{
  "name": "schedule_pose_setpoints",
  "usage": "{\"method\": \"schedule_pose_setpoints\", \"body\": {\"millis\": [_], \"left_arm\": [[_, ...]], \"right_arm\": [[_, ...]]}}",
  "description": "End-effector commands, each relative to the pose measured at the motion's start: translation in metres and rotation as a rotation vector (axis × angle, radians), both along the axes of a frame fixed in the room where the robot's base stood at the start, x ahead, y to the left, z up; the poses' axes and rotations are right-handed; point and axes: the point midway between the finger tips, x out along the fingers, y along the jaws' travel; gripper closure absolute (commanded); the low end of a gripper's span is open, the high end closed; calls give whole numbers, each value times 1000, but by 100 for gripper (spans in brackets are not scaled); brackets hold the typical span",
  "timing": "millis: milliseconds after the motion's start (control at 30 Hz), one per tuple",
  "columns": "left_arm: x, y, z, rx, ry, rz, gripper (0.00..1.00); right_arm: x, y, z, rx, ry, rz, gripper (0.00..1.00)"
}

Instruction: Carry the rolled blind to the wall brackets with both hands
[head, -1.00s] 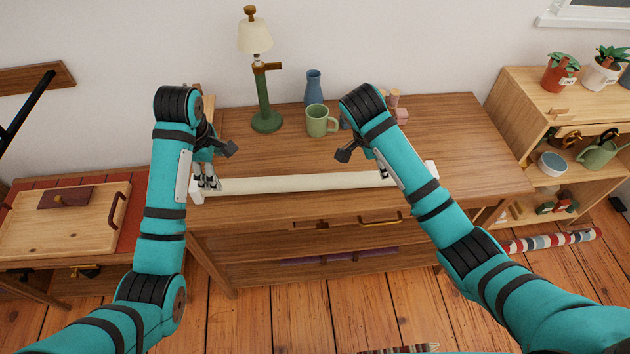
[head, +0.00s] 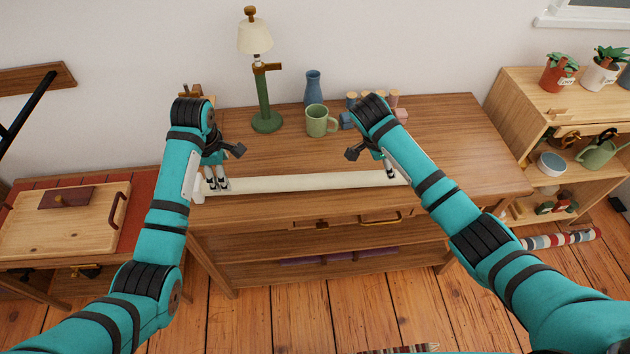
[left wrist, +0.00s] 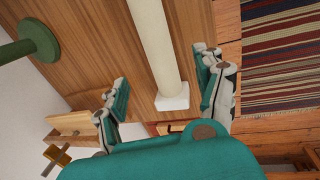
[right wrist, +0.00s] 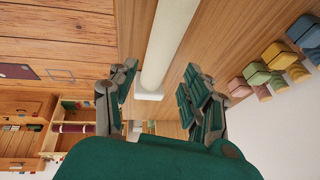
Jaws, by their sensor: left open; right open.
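The rolled blind (head: 300,183), a long cream roll with white end caps, lies along the front part of the wooden desk (head: 460,130). My left gripper (head: 217,184) is open near its left end. In the left wrist view the blind (left wrist: 156,40) runs between the spread fingers (left wrist: 163,92), its end cap close to them. My right gripper (head: 390,172) is open near the right end, which my arm hides in the head view. In the right wrist view the blind (right wrist: 170,35) passes between the open fingers (right wrist: 155,92). The wall brackets are not identifiable.
A green lamp (head: 264,95), green mug (head: 318,121) and blue vase (head: 313,88) stand behind the blind. Coloured blocks (head: 394,100) sit behind my right arm. A shelf with plants (head: 540,95) is at right; a wooden tray (head: 60,222) is at left.

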Motion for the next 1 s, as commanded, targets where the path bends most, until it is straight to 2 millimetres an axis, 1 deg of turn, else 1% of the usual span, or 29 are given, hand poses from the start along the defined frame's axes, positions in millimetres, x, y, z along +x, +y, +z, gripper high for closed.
{"method": "schedule_pose_setpoints", "body": {"millis": [33, 200, 400, 500, 700, 967, 1000], "left_arm": [[1, 1, -12, 2, 5, 0, 30], [7, 1, -45, 1, 5, 0, 30], [15, 0, -76, 1, 2, 0, 30], [17, 0, -88, 1, 2, 0, 30], [19, 0, -98, 0, 0, 0, 30], [19, 0, -98, 0, -1, 0, 30], [19, 0, -98, 0, -1, 0, 34]], "right_arm": [[1, -6, -10, -3, 3, -3, 51], [7, -18, -41, -2, 3, -3, 51], [14, -30, -70, -2, 2, -1, 51], [16, -34, -81, -1, 1, -1, 51], [18, -38, -90, -1, -1, 0, 51], [18, -38, -90, 0, -1, -1, 51], [18, -38, -90, 0, -1, -1, 55]]}}
